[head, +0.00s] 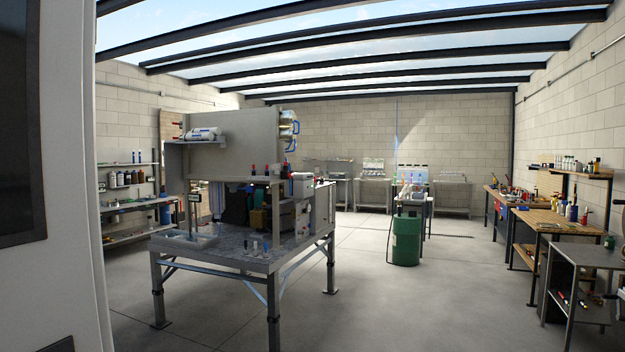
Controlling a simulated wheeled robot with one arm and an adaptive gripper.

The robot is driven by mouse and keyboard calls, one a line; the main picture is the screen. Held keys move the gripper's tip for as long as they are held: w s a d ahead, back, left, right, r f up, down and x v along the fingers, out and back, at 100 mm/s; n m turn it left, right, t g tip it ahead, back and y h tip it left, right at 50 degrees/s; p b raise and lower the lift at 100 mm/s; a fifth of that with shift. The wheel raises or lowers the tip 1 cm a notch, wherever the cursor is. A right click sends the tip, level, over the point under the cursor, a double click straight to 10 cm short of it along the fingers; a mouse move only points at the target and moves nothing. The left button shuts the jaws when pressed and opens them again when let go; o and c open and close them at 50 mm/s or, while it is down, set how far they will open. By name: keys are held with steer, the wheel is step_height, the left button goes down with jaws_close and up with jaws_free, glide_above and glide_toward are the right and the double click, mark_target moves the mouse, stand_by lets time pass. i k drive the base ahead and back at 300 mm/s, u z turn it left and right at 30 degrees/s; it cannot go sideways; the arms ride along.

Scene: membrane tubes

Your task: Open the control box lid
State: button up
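A workbench machine (238,140) with a large grey panel stands left of centre in the head view. A small light-grey box (302,186) sits on its right side and may be the control box; at this size I cannot tell whether its lid is open or shut. A large pale panel (66,190) with a dark rectangle fills the left edge, very close; I cannot tell what it belongs to. My gripper is not in view.
The machine's metal-legged table (235,240) stands on open concrete floor. A green drum (405,238) is right of centre. Wooden benches (545,218) and a metal table (590,257) line the right wall. Shelves (127,187) stand at left. The middle floor is clear.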

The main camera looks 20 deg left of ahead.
mark_target(296, 176)
steer(key=u, duration=0.1)
steer(key=i, duration=0.75)
steer(key=u, duration=0.4)
steer(key=i, duration=1.9)
steer(key=u, duration=0.55)
steer(key=i, duration=2.2)
steer(key=u, duration=0.1)
